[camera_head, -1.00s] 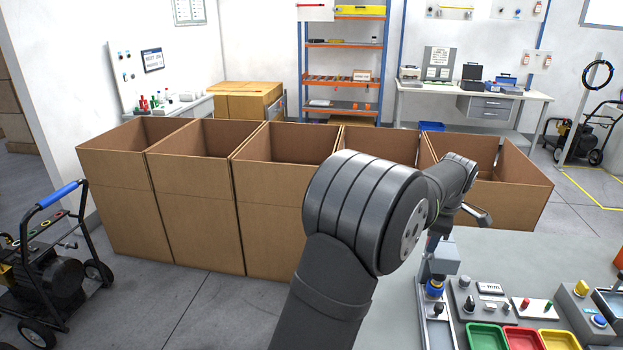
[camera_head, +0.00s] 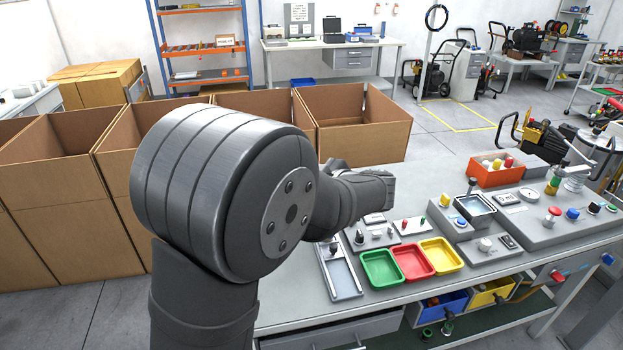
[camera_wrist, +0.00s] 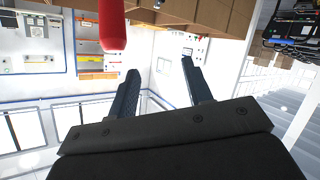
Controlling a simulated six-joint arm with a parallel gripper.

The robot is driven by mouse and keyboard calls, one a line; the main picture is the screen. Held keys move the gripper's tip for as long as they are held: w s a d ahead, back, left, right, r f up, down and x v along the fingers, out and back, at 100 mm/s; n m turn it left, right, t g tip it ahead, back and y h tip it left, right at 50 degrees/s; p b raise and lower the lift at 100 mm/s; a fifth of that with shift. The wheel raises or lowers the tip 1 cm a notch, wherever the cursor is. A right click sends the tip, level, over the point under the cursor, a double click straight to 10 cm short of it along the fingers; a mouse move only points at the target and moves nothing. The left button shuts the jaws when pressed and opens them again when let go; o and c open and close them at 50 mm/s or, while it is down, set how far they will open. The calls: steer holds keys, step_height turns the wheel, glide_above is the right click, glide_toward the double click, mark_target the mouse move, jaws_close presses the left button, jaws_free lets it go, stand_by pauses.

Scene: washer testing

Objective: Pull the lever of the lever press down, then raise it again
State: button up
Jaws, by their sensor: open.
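In the wrist view, my gripper (camera_wrist: 160,70) is open, with its two dark fingers spread and nothing between them. A smooth red rod with a rounded end (camera_wrist: 113,25) hangs into the top of that view, left of the fingers and apart from them. It looks like a lever grip, but its other end is out of frame. In the head view, my large arm joint blocks the near left of the bench, and my fingers are hidden. I cannot make out the lever press for certain; a grey plate (camera_head: 343,278) shows beside my arm.
Green (camera_head: 381,268), red (camera_head: 412,262) and yellow (camera_head: 441,254) trays line the bench front. Control boxes and an orange bin (camera_head: 496,177) stand to the right. Open cardboard boxes (camera_head: 355,140) stand behind the bench.

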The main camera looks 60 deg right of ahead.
steer(key=s+a+f+m+t+h, duration=0.1)
steer(key=s+f+m+h, duration=0.1)
steer(key=s+m+h, duration=0.3)
steer(key=s+a+f+m+t+h, duration=0.1)
steer(key=s+a+f+m+h, duration=0.15)
steer(key=s, duration=0.45)
steer(key=shift+m+y, duration=0.25)
steer(key=shift+y, duration=0.2)
steer(key=x, duration=1.8)
steer(key=shift+s+d+f, duration=0.25)
steer(key=shift+d+f, duration=0.05)
jaws_close()
